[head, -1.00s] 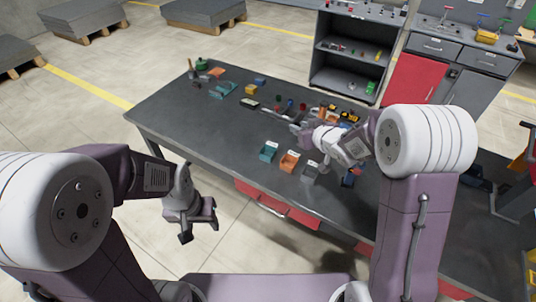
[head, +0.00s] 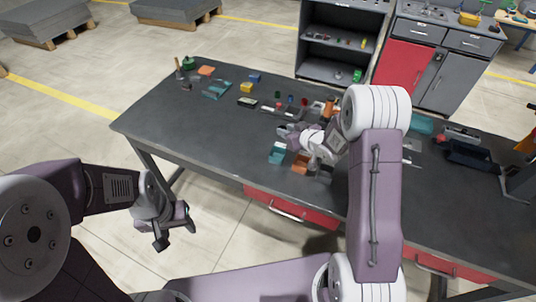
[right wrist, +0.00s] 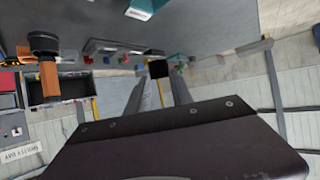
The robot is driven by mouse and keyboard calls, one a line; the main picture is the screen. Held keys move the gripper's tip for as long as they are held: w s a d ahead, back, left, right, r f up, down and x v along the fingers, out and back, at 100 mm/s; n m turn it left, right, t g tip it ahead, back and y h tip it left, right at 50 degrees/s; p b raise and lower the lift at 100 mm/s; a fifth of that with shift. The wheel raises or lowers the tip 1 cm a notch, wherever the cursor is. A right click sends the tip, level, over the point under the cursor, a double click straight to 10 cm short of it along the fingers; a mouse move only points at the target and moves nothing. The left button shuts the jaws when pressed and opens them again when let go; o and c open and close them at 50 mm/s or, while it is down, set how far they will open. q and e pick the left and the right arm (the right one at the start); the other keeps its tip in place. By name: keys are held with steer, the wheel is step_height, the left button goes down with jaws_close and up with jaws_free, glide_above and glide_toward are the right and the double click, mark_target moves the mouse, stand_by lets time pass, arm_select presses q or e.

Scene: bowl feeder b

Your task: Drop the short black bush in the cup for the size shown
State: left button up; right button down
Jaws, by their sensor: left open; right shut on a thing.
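A small black piece (right wrist: 158,68), which looks like the short black bush, is between the fingertips of my right gripper (right wrist: 155,88) in the right wrist view. In the head view my right gripper (head: 284,131) is shut above the table, just behind the teal cup (head: 277,153); the piece cannot be made out there. An orange cup (head: 300,164) stands to the right of the teal one. A grey cup (head: 322,172) beside it is partly hidden by my right arm. My left gripper (head: 174,228) is open and empty, off the table's front edge.
Behind the right gripper, a row of small coloured parts (head: 290,100) stands on the dark table (head: 190,130). A small dark box with a pale face (head: 247,101) and a teal tray (head: 217,90) lie left of it. The table's front left is clear.

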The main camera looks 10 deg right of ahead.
step_height(320, 180, down, 6)
steer(key=b, duration=0.5)
steer(key=shift+d, duration=0.15)
arm_select(q)
step_height(320, 180, down, 5)
steer(key=shift+s+d+f, duration=0.15)
arm_select(e)
steer(key=c, duration=1)
jaws_free()
steer(key=shift+s+d, duration=0.1)
steer(key=shift+s, duration=0.05)
steer(key=shift+c, duration=0.2)
steer(key=v, duration=0.9)
